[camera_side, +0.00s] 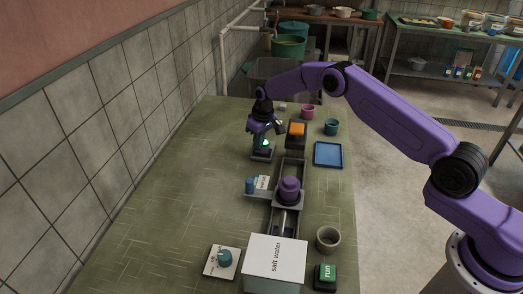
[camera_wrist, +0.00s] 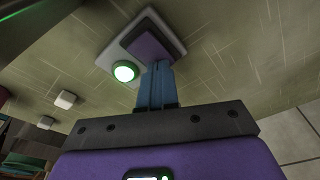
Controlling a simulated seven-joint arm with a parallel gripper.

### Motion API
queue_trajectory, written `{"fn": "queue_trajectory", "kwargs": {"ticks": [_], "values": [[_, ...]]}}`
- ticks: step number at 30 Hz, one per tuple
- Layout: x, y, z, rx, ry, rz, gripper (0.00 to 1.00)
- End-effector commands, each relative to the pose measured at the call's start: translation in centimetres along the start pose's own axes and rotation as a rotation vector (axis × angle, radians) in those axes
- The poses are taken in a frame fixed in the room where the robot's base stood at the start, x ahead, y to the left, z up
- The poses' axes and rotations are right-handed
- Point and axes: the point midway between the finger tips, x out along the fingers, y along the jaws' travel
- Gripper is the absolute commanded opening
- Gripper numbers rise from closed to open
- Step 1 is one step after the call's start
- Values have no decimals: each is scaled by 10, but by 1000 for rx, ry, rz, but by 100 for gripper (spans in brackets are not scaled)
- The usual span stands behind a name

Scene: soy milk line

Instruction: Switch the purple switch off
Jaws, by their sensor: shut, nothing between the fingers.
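The purple switch (camera_wrist: 150,46) shows in the wrist view as a purple rocker on a pale grey plate, with a round green lamp (camera_wrist: 124,72) lit beside it. In the side view the switch's base (camera_side: 262,155) sits on the green table, and the green glow shows just under my gripper. My gripper (camera_side: 266,142) points down over it, mostly hiding the rocker there. In the wrist view the blue fingers (camera_wrist: 158,68) are shut together with nothing between them, their tips at the edge of the purple rocker. I cannot tell whether they touch it.
An orange-topped block (camera_side: 297,129) stands close right of the gripper, with a blue tray (camera_side: 328,154) and teal cup (camera_side: 331,127) beyond. A purple piece (camera_side: 289,189) sits on the track nearer the camera, behind the salt water box (camera_side: 274,258). The table's left side is clear.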

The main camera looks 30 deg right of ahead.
Motion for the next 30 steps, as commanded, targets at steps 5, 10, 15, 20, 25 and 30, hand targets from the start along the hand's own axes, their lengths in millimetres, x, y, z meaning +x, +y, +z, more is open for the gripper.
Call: {"fn": "queue_trajectory", "kwargs": {"ticks": [5, 10, 15, 20, 25, 30], "values": [[3, 0, 2, 0, -4, 0, 0], [1, 0, 2, 0, -5, 0, 0], [-10, 0, -1, 1, -3, 0, 0], [-22, 0, -3, 1, -1, 0, 0], [-33, 0, -5, 0, -2, 0, 0], [-45, 0, -6, 0, -1, 0, 0]]}}
